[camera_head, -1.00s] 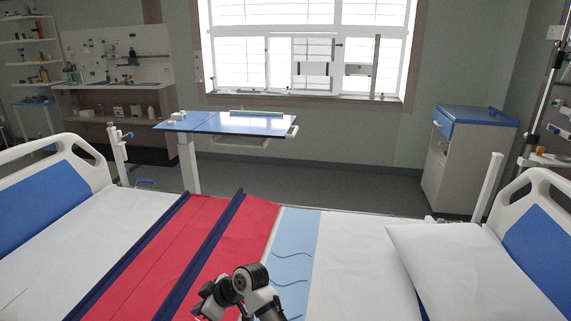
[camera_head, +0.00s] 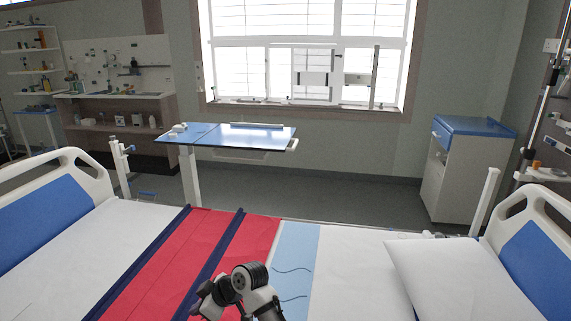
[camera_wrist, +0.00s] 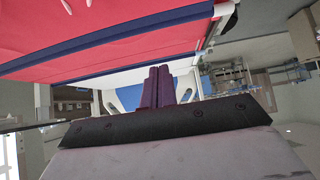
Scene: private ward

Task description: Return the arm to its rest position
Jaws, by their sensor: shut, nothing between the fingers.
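My arm (camera_head: 243,290) shows at the bottom centre of the head view, folded low in front of the bed. My gripper (camera_wrist: 160,84) shows in the wrist view with its two dark fingers together and nothing between them. The fingers point out over the bed's edge, apart from any object that I can see. In the head view the gripper's fingertips cannot be made out.
The bed holds a red blanket with navy bands (camera_head: 180,260), a light blue strip (camera_head: 295,262) and a white pillow (camera_head: 455,275). Behind it stand a blue-topped overbed table (camera_head: 225,139) and a bedside cabinet (camera_head: 460,170). Grey floor lies between.

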